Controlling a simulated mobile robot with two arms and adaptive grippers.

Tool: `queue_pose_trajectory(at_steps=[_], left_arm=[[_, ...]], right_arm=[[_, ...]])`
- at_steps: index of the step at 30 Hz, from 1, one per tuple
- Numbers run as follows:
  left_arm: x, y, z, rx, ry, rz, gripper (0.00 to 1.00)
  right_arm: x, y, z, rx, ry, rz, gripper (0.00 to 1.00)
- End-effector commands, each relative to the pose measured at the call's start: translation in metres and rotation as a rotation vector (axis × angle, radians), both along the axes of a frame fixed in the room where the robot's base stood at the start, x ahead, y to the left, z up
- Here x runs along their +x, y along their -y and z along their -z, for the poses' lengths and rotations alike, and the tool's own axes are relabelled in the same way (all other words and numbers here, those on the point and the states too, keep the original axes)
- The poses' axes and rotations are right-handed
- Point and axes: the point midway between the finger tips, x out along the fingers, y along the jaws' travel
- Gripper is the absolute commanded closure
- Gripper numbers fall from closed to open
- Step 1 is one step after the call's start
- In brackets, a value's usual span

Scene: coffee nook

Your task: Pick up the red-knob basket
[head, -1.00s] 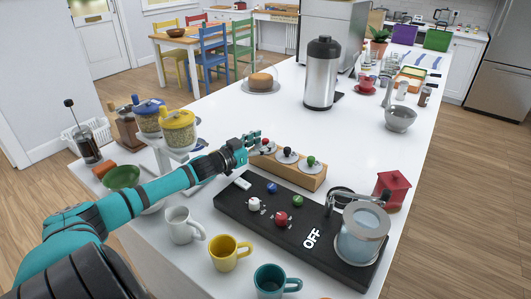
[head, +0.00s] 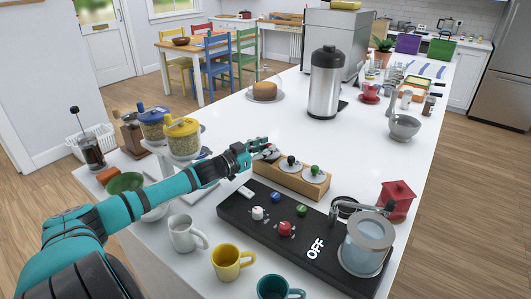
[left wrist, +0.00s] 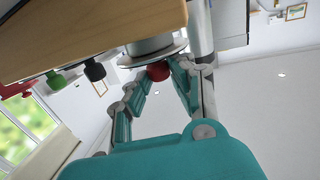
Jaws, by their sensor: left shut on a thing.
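The red-knob basket (left wrist: 153,53) is at the left end of the wooden holder (head: 288,178). In the left wrist view, which is upside down, its red knob (left wrist: 158,71) is between my gripper fingers, by its pale round lid. In the head view my left gripper (head: 263,149) covers most of the knob. The left gripper is shut on the basket's knob; its fingers also show in the left wrist view (left wrist: 157,88). My right gripper is not in view.
A black-knob basket (head: 290,160) and a green-knob basket (head: 314,170) sit beside it in the holder. A black panel with knobs (head: 255,227) lies in front.

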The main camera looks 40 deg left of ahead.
Motion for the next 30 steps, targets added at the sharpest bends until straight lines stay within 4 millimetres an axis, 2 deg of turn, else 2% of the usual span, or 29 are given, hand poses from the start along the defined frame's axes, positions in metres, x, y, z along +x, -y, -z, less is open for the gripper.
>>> queue_pose_trajectory(at_steps=[18, 24, 30], left_arm=[[0.0, 0.0, -0.129, 0.007, 0.0, 0.001, 1.0], [0.0, 0.0, -0.156, 0.003, -0.001, 0.0, 1.0], [0.0, 0.0, -0.165, 0.001, 0.0, 0.0, 1.0]], right_arm=[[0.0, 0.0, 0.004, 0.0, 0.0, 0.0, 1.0], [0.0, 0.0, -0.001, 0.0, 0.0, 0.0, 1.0], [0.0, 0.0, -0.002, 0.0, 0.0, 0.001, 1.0]])
